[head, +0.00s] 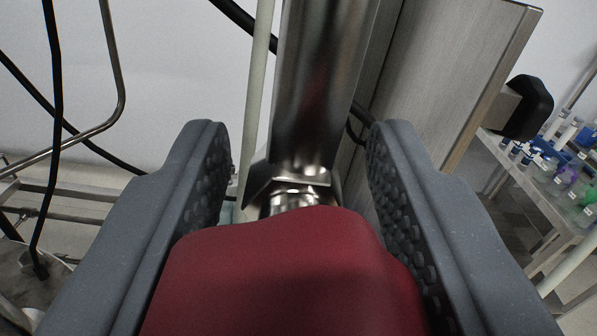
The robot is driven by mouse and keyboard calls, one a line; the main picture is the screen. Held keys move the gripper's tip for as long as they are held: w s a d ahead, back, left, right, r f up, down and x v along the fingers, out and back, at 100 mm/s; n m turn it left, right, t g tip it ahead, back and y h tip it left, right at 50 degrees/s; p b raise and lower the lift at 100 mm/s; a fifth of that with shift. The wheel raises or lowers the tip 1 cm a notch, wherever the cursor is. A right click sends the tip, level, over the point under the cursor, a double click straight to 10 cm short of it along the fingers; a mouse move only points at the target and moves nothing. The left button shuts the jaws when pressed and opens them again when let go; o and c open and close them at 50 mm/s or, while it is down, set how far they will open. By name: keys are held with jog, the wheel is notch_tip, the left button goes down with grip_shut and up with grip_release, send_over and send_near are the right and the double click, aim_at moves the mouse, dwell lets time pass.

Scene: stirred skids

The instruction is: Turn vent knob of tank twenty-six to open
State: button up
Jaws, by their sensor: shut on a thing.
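A dark red knob (285,275) fills the lower middle of the head view, close to the camera. My gripper (290,165) has one grey, studded finger on each side of the knob and is shut on it. Behind the knob is a shiny metal fitting (293,195), joined to a thick polished steel pipe (322,85) that runs up out of view. The knob's near end is cut off by the bottom edge. No tank number or open mark shows, so I cannot tell the knob's setting.
A grey cabinet-like panel (440,75) stands close behind on the right. A table (545,200) with several small bottles is at the far right. Black cables (55,130) and a bent metal tube (118,75) hang at the left before a pale wall.

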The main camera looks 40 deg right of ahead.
jog(key=shift+s+d+f, duration=0.1)
jog(key=shift+f, duration=0.1)
jog(key=shift+c, duration=0.2)
jog(key=shift+n+b, duration=0.3)
jog(key=shift+n, duration=0.1)
jog(key=shift+n+b, duration=0.7)
jog(key=shift+n, duration=1.8)
jog(key=shift+f, duration=0.1)
jog(key=o, duration=1)
jog(key=shift+a+r, duration=0.2)
jog(key=b+v, duration=0.1)
jog(key=v, duration=1.2)
jog(key=shift+s+a, duration=0.2)
jog(key=shift+s, duration=0.1)
jog(key=shift+f, duration=0.15)
